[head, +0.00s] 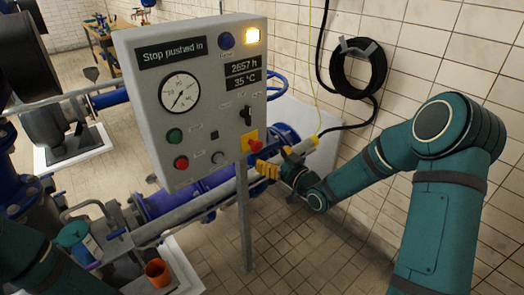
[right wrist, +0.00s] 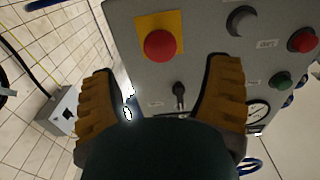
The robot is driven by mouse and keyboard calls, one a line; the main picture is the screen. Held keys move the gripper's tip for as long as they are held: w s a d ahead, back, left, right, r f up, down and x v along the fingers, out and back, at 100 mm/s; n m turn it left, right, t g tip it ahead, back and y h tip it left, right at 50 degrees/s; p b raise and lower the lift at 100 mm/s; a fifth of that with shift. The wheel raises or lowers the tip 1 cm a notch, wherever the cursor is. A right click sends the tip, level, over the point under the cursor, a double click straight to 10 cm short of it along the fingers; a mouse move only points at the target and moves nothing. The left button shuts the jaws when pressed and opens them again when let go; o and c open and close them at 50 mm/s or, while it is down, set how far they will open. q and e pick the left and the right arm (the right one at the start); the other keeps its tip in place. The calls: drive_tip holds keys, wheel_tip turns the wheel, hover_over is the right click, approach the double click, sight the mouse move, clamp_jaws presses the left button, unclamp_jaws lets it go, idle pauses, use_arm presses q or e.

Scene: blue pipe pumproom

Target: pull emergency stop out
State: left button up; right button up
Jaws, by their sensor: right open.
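The emergency stop (head: 255,146) is a red mushroom button on a yellow plate at the lower right of the grey control panel (head: 205,120). It also shows in the right wrist view (right wrist: 160,45), top centre. The panel display reads "Stop pushed in". My right gripper (head: 272,163) is open, with orange-brown fingers, just right of and below the button in the head view. In the right wrist view the spread fingers stand either side below the button, with nothing between them. I cannot tell whether a fingertip touches the panel. My left gripper is not in view.
The panel stands on a thin post (head: 243,220). It carries a gauge (head: 179,91), a lit lamp (head: 253,36), a black switch (head: 246,115) and green and red buttons. Blue pipes run behind. A coiled black hose (head: 358,68) hangs on the tiled wall. Floor at lower right is clear.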

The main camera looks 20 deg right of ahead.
drive_tip(key=v, duration=0.5)
drive_tip(key=shift+s+d, duration=0.1)
drive_tip(key=shift+s, duration=0.15)
drive_tip(key=s+a+f+m+g+h+b, duration=0.1)
drive_tip(key=s+a+f+m+g, duration=0.2)
drive_tip(key=f, duration=0.5)
drive_tip(key=s+a+f+m+g+h+b, duration=0.1)
drive_tip(key=a+f+g, duration=0.3)
drive_tip(key=f, duration=0.5)
drive_tip(key=s+a+f+m+g+b, duration=0.1)
drive_tip(key=s+a+f+g, duration=0.3)
drive_tip(key=s+f, duration=0.2)
drive_tip(key=s+a+f+m+g, duration=0.1)
drive_tip(key=s+a+f+g, duration=0.3)
drive_tip(key=s+f, duration=0.3)
drive_tip(key=s+a, duration=0.1)
drive_tip(key=s, duration=0.2)
drive_tip(key=shift+s+a+b, duration=0.3)
drive_tip(key=shift+s+b, duration=0.05)
drive_tip(key=shift+b, duration=0.05)
